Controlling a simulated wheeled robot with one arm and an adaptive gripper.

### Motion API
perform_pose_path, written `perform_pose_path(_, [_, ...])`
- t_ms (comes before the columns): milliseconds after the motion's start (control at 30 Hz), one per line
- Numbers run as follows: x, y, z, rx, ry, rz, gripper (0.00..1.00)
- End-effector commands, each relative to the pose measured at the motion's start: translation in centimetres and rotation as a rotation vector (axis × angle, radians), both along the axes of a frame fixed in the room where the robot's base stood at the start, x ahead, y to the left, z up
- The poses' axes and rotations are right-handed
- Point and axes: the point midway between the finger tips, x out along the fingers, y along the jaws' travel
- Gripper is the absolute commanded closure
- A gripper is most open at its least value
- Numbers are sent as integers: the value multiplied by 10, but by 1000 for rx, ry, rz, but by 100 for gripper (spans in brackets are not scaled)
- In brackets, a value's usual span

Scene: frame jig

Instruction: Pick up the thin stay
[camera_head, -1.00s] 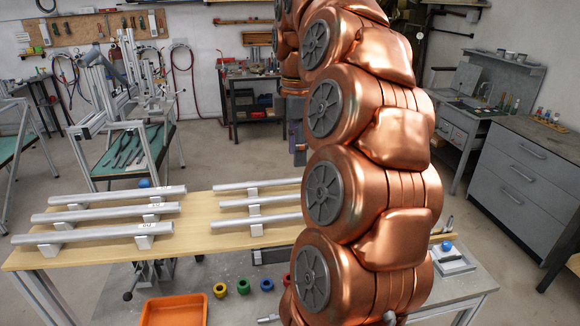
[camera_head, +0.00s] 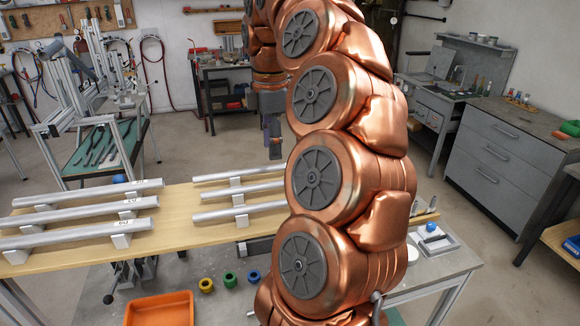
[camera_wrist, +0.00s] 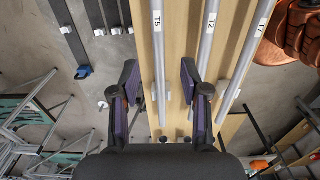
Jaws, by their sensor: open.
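In the wrist view, my gripper (camera_wrist: 158,82) is open and empty, its two dark fingers apart. A silver stay tagged T5 (camera_wrist: 158,55) runs lengthwise between the fingers, below them. Stays tagged T2 (camera_wrist: 208,42) and T7 (camera_wrist: 246,55) lie to its right. T5 looks slightly narrower, but I cannot be sure of its thickness. In the head view, my gripper (camera_head: 272,135) hangs above the far side of the bench. Three stays of the right group (camera_head: 240,174) rest on white supports, their right ends hidden behind my arm.
Three more stays (camera_head: 85,193) lie on supports at the left of the wooden bench top (camera_head: 175,205). An orange tray (camera_head: 160,308) and coloured rings (camera_head: 229,280) sit on a lower grey surface. A drawer cabinet (camera_head: 505,150) stands at the right.

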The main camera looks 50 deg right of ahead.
Motion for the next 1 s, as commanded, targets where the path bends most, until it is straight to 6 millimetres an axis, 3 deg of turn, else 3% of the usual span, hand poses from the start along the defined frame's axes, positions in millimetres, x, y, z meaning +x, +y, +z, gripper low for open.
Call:
perform_pose_path(600, [0, -1, -43, 2, 4, 3, 54])
perform_pose_path(867, [1, -1, -46, 0, 0, 3, 54])
perform_pose_path(1000, [1, -1, -46, 0, 0, 3, 68])
